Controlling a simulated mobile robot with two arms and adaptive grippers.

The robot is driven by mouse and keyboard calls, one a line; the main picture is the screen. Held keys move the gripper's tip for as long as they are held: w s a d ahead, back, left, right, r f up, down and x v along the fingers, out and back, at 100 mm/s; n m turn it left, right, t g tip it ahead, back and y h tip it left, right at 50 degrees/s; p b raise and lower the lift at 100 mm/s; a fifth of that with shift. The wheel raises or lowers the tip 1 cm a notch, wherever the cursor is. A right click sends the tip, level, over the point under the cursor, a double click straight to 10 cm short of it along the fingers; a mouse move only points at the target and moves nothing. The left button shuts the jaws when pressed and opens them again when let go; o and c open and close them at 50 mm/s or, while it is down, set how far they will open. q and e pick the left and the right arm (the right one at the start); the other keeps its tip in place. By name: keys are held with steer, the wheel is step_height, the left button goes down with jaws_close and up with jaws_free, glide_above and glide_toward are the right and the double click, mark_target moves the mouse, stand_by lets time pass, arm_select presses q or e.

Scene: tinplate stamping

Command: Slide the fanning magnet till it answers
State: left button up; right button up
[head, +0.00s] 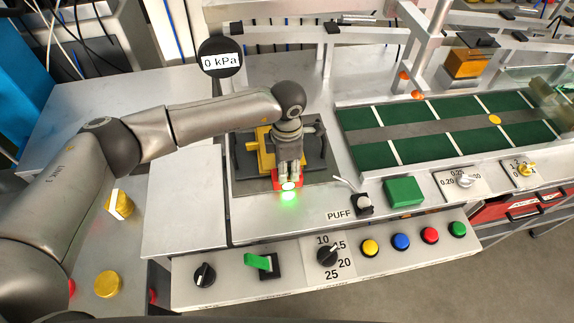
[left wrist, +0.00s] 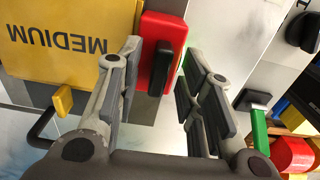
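The fanning magnet appears to be the red block (left wrist: 158,50) with a black upright grip (left wrist: 161,67) on its face. In the head view the red block (head: 275,181) shows partly behind my gripper, at the front of the dark plate. My left gripper (head: 289,178) points down over it. In the left wrist view my left gripper (left wrist: 160,95) is open, with one finger on either side of the black grip and clear gaps. A green glow (head: 289,196) lies at the block's front edge. My right gripper is not in view.
A yellow block (head: 262,150) marked MEDIUM stands behind the red one. A gauge (head: 221,59) reads 0 kPa. In front are a green lever (head: 258,262), a dial (head: 327,256) and several coloured buttons. A PUFF switch (head: 362,204) and a green conveyor (head: 415,145) are to the right.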

arm_select(q)
step_height(320, 180, up, 12)
stand_by(0.4)
stand_by(0.7)
